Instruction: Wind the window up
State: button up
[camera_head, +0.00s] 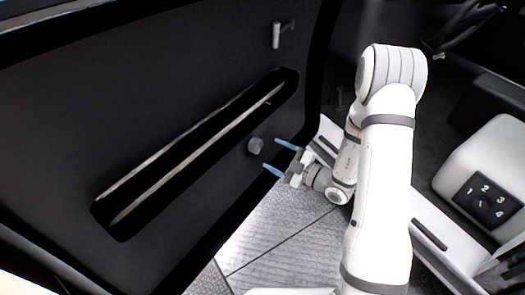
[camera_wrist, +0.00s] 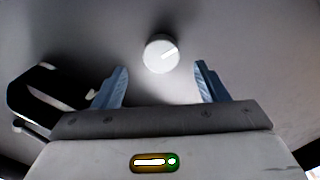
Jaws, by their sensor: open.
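A small round grey knob (camera_head: 256,145) sits on the dark door panel (camera_head: 200,85), right of the long door pocket. In the wrist view the knob (camera_wrist: 161,53) looks pale, with a white line mark pointing up and right. My gripper (camera_head: 279,157) has its two blue fingers apart and empty, just to the right of the knob. In the wrist view the knob lies beyond and between the fingertips (camera_wrist: 161,68), apart from both. A grey handle (camera_head: 277,35) is on the upper door panel. The window glass cannot be made out.
The long door pocket (camera_head: 118,213) with a pale strip runs diagonally across the door. A white box with a dark dial plate numbered 1 to 4 (camera_head: 487,200) stands at right. A textured metal floor plate (camera_head: 285,235) lies below my arm. The dark door edge is close to my gripper.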

aim_at(260, 147)
jog(key=b+x, duration=0.1)
jog(key=x, duration=0.5)
jog(key=shift+w+a, duration=0.15)
jog(key=shift+a, duration=0.05)
